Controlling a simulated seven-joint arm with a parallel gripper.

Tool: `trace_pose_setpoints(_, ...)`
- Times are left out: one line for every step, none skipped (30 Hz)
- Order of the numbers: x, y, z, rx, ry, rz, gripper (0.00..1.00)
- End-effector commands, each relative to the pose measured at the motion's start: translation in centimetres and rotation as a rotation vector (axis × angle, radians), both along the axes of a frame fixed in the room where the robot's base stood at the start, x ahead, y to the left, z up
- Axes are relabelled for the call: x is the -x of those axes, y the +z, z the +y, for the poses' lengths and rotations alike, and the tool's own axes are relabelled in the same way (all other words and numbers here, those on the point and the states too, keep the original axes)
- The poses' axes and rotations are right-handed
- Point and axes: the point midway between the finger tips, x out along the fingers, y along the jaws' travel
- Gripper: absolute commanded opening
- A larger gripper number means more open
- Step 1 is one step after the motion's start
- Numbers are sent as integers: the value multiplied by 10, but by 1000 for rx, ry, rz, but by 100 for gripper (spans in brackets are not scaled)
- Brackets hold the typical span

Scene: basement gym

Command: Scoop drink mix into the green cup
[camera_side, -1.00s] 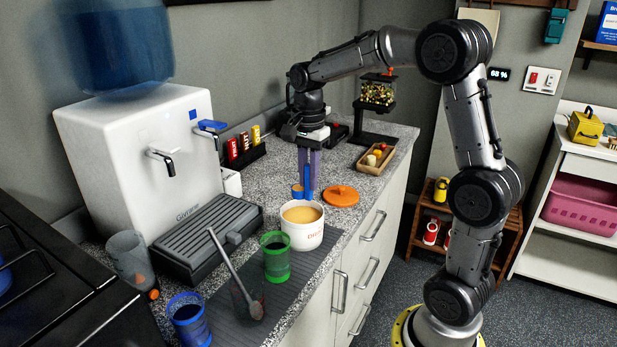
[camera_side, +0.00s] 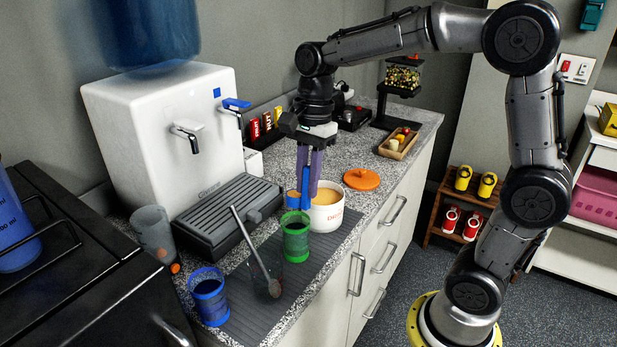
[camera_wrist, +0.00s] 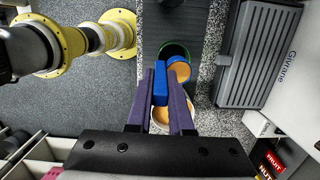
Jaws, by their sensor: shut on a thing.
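My gripper (camera_side: 308,188), with purple fingers, is shut on the upright handle of a blue scoop (camera_side: 293,200). In the wrist view my gripper (camera_wrist: 161,76) has the scoop (camera_wrist: 180,71) at its tips, and tan drink mix shows in the scoop's bowl. The white tub of drink mix (camera_side: 327,217) stands just right of the scoop, partly behind my fingers. The green cup (camera_side: 296,243) stands on the dark mat in front of the tub. The scoop's bowl is above the cup's back rim; in the wrist view it overlaps the green cup's edge (camera_wrist: 174,46).
An orange lid (camera_side: 361,179) lies behind the tub.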

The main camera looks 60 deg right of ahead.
Motion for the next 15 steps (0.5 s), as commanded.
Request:
trace_pose_setpoints(1,-3,-5,-41,-10,3,0)
trace_pose_setpoints(1,-5,-7,-69,-10,0,0)
trace_pose_setpoints(1,-7,-9,-108,-12,-1,0)
trace_pose_setpoints(1,-9,-11,-137,-12,-1,0)
trace_pose_setpoints(1,-10,-13,-166,-12,-3,0)
trace_pose_setpoints(1,-13,-15,-206,-12,-3,0)
trace_pose_setpoints(1,-15,-17,-237,-13,-4,0)
trace_pose_setpoints(1,-16,-19,-267,-13,-6,0)
trace_pose_setpoints(1,-18,-21,-310,-13,-8,0)
trace_pose_setpoints(1,-21,-23,-343,-13,-9,0)
trace_pose_setpoints(1,-22,-25,-377,-13,-11,0)
trace_pose_setpoints(1,-25,-28,-426,-15,-12,0)
trace_pose_setpoints(1,-26,-29,-465,-14,-14,0)
trace_pose_setpoints(1,-28,-31,-504,-14,-17,0)
trace_pose_setpoints(1,-31,-34,-563,-15,-17,0)
